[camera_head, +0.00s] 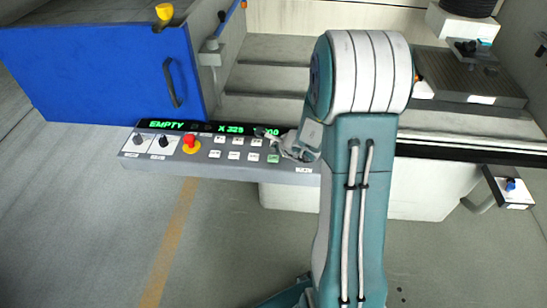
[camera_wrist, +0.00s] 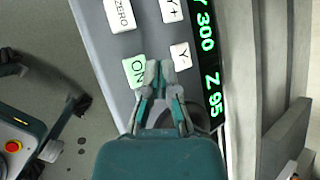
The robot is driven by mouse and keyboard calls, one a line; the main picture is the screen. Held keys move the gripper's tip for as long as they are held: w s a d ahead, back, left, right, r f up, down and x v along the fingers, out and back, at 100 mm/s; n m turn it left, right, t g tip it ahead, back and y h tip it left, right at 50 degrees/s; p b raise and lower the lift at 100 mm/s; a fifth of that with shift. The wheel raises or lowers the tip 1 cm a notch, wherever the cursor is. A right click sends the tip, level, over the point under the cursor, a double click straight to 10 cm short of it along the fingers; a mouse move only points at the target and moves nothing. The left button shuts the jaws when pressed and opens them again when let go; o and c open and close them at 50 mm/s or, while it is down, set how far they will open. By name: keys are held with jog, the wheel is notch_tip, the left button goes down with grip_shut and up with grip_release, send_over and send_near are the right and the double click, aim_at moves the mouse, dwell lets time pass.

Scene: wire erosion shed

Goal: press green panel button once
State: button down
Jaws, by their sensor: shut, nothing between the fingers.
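The green panel button (camera_head: 273,158), marked ON, is in the lower row at the right end of the grey control panel (camera_head: 205,171). In the wrist view the green button (camera_wrist: 134,71) is just left of my fingertips, its right edge close to the left finger. My gripper (camera_wrist: 159,70) is shut and empty, its tips over the panel between the ON and Y- buttons. In the head view my gripper (camera_head: 264,133) reaches in from the right, above the panel's right part. I cannot tell whether the tips touch the panel.
White buttons, including Y- (camera_wrist: 181,56), Y+ (camera_wrist: 170,10) and ZERO (camera_wrist: 120,15), sit close by. A red emergency stop (camera_head: 190,141) and two black knobs are at the panel's left. The lit display (camera_head: 180,125) runs along its back edge. A blue door (camera_head: 100,75) stands behind.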

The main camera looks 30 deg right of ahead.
aim_at(271, 155)
jog(key=shift+a+f, duration=0.1)
jog(key=shift+f, duration=0.75)
dwell(0.8)
jog(key=shift+f, duration=0.35)
jog(key=shift+f, duration=0.35)
dwell(0.6)
jog(key=shift+r, duration=0.8)
jog(key=shift+r, duration=2.5)
